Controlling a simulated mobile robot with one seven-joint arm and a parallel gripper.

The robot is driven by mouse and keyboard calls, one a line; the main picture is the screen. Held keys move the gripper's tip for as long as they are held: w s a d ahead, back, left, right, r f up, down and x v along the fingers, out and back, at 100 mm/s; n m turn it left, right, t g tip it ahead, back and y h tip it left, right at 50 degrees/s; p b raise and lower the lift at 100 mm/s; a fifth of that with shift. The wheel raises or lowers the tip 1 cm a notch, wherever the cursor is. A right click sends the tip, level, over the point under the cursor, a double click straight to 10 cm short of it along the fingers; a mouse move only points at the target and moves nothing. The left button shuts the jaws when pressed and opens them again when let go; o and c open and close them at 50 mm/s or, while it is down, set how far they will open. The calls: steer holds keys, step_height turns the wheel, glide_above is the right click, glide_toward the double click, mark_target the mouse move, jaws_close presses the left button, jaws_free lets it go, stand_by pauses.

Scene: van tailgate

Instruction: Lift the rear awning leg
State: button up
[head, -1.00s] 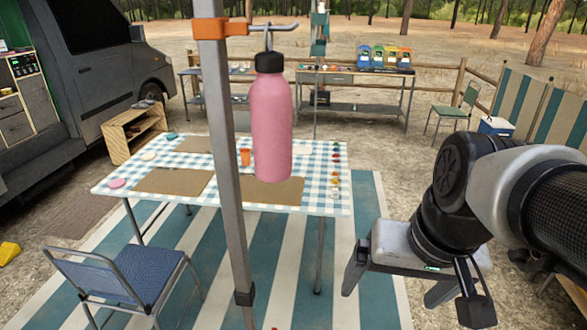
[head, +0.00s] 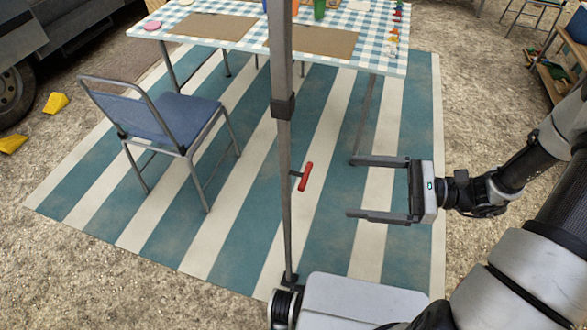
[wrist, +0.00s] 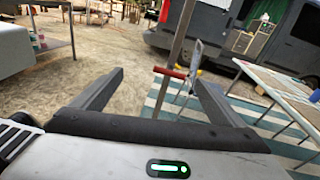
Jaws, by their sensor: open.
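The awning leg (head: 284,140) is a grey upright pole standing on a foot at the edge of the striped mat. A red handle (head: 305,177) sticks out to the right from its lower part. My gripper (head: 351,188) is open and empty, to the right of the red handle and apart from it, with its fingers pointing left at the leg. In the wrist view the red handle (wrist: 169,73) shows ahead, beyond the open fingers, with the leg (wrist: 181,35) rising behind it. The leg's top is out of view.
A checked-cloth table (head: 375,55) stands behind the leg. A blue chair (head: 177,122) is on the left of the striped mat (head: 235,215). Yellow wedges (head: 56,102) lie by the van wheel. The mat between gripper and handle is clear.

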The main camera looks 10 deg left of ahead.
step_height(320, 180, down, 3)
steer(key=w+m+t+y, duration=0.1)
steer(key=m+t, duration=0.1)
steer(key=b, duration=0.3)
glide_toward(290, 172)
steer(key=a, duration=0.6)
steer(key=w+a, duration=0.1)
steer(key=a, duration=0.3)
steer(key=shift+f, duration=0.3)
steer(key=shift+p, duration=0.3)
steer(key=c, duration=1.5)
step_height(290, 172, up, 13)
steer(key=p, duration=1)
steer(key=shift+w+a+f, duration=0.1)
steer(key=shift+f, duration=0.1)
